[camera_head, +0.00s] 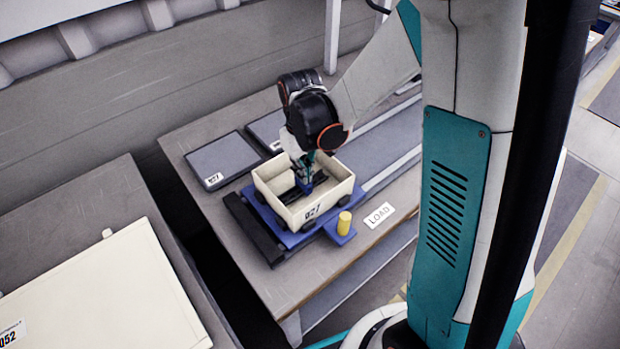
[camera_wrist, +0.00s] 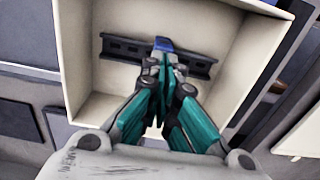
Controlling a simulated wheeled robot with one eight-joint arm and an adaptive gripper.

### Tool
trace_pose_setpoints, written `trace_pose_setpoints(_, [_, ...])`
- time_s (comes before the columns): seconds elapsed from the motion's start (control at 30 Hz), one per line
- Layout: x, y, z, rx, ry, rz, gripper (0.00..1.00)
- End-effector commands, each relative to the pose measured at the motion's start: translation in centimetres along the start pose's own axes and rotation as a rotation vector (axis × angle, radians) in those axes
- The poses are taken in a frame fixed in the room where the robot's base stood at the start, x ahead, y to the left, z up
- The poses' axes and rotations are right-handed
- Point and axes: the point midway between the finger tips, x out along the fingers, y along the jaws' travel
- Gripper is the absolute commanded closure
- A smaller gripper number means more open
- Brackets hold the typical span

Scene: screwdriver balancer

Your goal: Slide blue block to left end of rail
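The blue block (camera_wrist: 163,44) sits on a dark rail (camera_wrist: 120,47), near the rail's middle in the wrist view. The rail lies inside a cream open box (camera_head: 336,197), whose walls also show in the wrist view (camera_wrist: 78,50). My gripper (camera_wrist: 163,65) reaches down into the box, its teal fingers close together with their tips right at the block. In the head view my gripper (camera_head: 306,181) partly covers the block and rail. I see no clear gap between the fingers. Whether they pinch the block or only touch it is hard to tell.
The box stands on a blue platform (camera_head: 277,230) on a grey table. A yellow cylinder (camera_head: 344,223) stands on a blue tab in front. A LOAD label (camera_head: 379,215) is to its right. Grey flat panels (camera_head: 222,160) lie behind. The cream walls surround my fingers.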

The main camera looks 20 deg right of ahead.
Motion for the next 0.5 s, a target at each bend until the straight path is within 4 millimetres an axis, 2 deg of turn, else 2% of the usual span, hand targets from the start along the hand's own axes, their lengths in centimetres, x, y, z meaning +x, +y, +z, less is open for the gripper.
trace_pose_setpoints(0.5, [0.06, -0.76, 0.06, -0.001, 0.0, -0.001, 1.0])
